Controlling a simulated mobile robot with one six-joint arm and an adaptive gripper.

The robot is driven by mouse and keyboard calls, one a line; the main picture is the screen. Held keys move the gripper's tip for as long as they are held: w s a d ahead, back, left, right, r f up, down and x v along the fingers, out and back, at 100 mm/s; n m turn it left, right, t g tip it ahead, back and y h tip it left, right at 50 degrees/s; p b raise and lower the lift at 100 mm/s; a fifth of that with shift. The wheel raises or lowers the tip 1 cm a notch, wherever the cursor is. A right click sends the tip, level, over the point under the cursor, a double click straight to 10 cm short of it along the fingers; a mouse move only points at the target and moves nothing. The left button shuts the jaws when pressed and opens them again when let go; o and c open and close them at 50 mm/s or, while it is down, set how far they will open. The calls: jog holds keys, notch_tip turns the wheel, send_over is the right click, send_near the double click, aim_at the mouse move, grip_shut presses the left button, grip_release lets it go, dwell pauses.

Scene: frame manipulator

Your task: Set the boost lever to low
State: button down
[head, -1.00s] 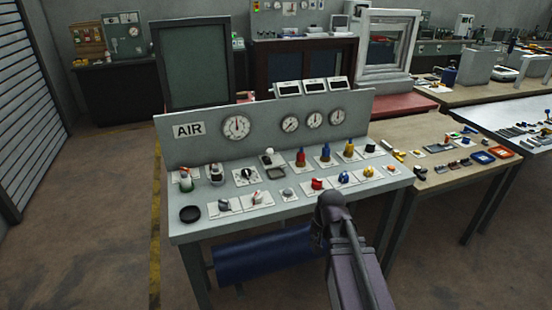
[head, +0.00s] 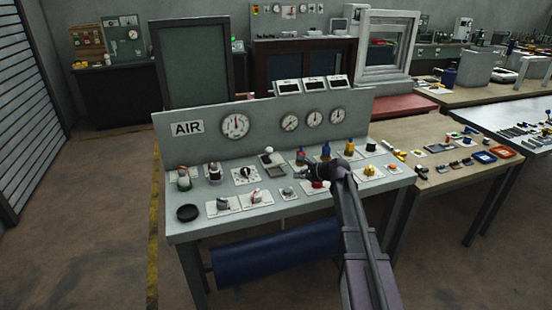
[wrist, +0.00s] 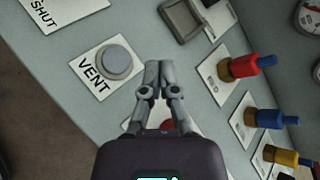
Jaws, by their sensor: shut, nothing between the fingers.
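No label reading "boost" can be made out, so I cannot tell which control is the boost lever. Small lever-like controls on white plates stand at the panel's front left (head: 222,204) and just right of it (head: 254,198). My gripper (head: 303,174) is above the middle of the grey AIR panel. In the wrist view my gripper (wrist: 156,72) has its fingers together and empty, beside the round grey VENT button (wrist: 114,62). A red part (wrist: 168,126) shows partly under the fingers.
Red (wrist: 244,66), blue (wrist: 270,118) and yellow (wrist: 286,157) handled controls stand right of the gripper. A square grey frame (wrist: 183,18) lies beyond it. The gauge board (head: 265,130) rises behind. A black round dish (head: 188,213) sits front left.

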aim_at(268, 154)
jog(key=w+m, duration=0.1)
jog(key=w, duration=0.1)
jog(key=w+d+r+m+t, duration=0.1)
jog(key=w+m, duration=0.1)
jog(key=w+d+r+m+t, duration=0.1)
jog(key=w, duration=0.1)
jog(key=shift+m+y, duration=0.4)
jog(key=shift+w+b, duration=0.15)
jog(key=shift+b, duration=0.15)
jog(key=shift+b+x, duration=0.4)
jog(key=shift+x, duration=0.5)
jog(key=b+x, duration=0.3)
jog(key=x, duration=0.5)
jog(key=shift+a+f, duration=0.1)
jog(key=shift+w+a+r+p, duration=0.7)
jog(key=shift+w+a+r, duration=0.05)
jog(key=shift+a, duration=0.3)
jog(key=shift+w+a+r, duration=0.1)
jog(key=shift+w+a, duration=0.2)
jog(key=shift+a, duration=0.2)
